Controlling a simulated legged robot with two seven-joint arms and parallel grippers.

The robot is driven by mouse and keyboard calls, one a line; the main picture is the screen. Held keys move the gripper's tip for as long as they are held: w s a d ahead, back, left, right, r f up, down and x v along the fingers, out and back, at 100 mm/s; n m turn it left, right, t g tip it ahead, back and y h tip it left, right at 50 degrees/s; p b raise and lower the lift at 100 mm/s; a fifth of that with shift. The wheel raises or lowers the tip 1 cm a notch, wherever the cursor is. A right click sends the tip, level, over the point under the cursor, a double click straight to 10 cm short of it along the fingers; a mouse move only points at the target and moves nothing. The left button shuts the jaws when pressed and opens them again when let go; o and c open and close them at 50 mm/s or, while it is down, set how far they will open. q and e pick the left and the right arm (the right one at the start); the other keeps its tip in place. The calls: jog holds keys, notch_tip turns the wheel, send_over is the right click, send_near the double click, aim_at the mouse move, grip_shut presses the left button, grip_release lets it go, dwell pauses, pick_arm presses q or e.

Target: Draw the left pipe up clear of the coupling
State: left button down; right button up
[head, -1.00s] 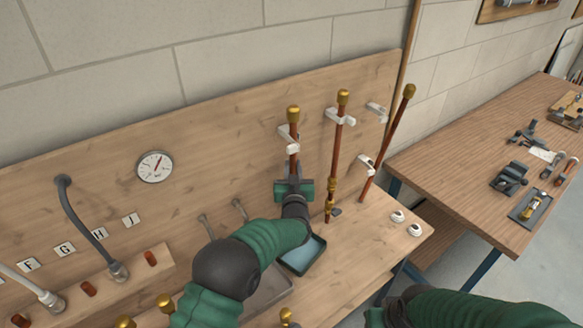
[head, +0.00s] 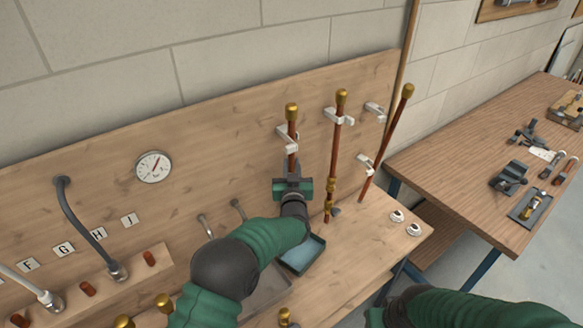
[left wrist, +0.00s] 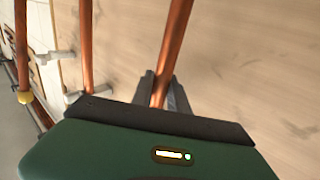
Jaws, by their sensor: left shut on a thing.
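The left pipe (head: 292,140) is a copper tube with a brass cap at its top, standing close to upright in front of the back board. My left gripper (head: 291,176) is shut on the pipe below the white clip (head: 287,137). In the left wrist view the pipe (left wrist: 174,50) runs down between the two dark fingers (left wrist: 160,90). The pipe's lower end and its coupling are hidden behind my gripper and forearm, so I cannot tell whether they touch. My right gripper is not in view; only part of my right arm shows at the bottom right.
A middle pipe (head: 336,145) with brass fittings low down stands just right of my gripper, in a white clip. A tilted right pipe (head: 388,135) stands beyond it. A blue-lined tray (head: 302,256) lies on the bench below. A gauge (head: 153,167) is on the board.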

aim_at(292, 155)
pick_arm(q)
notch_tip(292, 155, up, 5)
jog(key=shift+r, duration=0.15)
jog(key=shift+w, duration=0.1)
jog(key=c, duration=1.7)
grip_release()
jog(key=shift+r, duration=0.1)
jog(key=o, duration=0.4)
jog(key=shift+s+d, duration=0.1)
jog(key=shift+s, duration=0.1)
